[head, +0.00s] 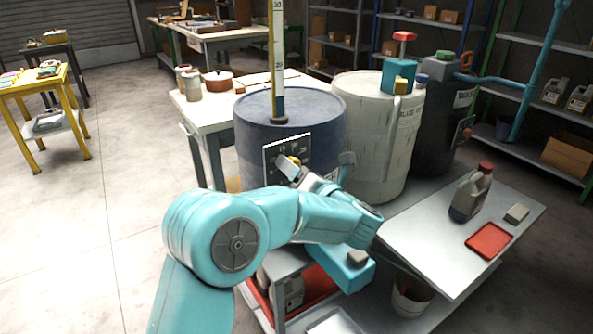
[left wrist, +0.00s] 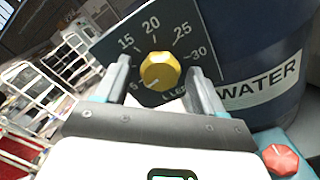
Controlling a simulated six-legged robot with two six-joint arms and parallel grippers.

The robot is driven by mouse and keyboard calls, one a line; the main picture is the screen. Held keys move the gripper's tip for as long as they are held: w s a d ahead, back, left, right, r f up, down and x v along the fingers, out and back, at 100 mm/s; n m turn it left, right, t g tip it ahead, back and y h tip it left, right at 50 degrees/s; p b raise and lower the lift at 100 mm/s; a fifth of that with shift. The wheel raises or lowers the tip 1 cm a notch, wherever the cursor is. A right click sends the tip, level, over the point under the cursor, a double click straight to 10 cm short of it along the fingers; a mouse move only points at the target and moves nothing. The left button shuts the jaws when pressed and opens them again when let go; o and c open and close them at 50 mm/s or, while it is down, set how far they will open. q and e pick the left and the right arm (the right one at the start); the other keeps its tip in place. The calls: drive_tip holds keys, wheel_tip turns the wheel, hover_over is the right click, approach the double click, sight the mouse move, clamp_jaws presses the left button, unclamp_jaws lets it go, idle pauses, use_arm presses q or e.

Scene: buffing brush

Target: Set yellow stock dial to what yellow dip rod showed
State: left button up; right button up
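The yellow stock dial (left wrist: 160,70) is a round yellow knob on a dark scale plate (head: 273,160) on the blue drum (head: 255,105). Its numbers run from 5 to 30, and a dark mark on the knob's lower left points near the 5. My left gripper (left wrist: 163,88) is open, with one finger on each side of the knob and visible gaps between. The knob also shows small in the head view (head: 295,161). The dip rod (head: 278,50) stands upright on the drum top, pale with yellow edges and a dark blue lower part. My right gripper is not in view.
The drum carries a WATER label (left wrist: 258,85). A white drum (head: 355,120) and a black drum (head: 438,125) stand to its right. A grey bench (head: 430,235) at right bears a jug (head: 470,195) and a red tray (head: 488,240).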

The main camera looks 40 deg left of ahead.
use_arm(q)
drive_tip(key=c, duration=1)
drive_tip(key=shift+m, duration=0.4)
drive_tip(key=shift+m+p, duration=3.35)
drive_tip(key=shift+m, duration=4.05)
drive_tip(key=o, duration=1.1)
drive_tip(key=shift+c, duration=0.2)
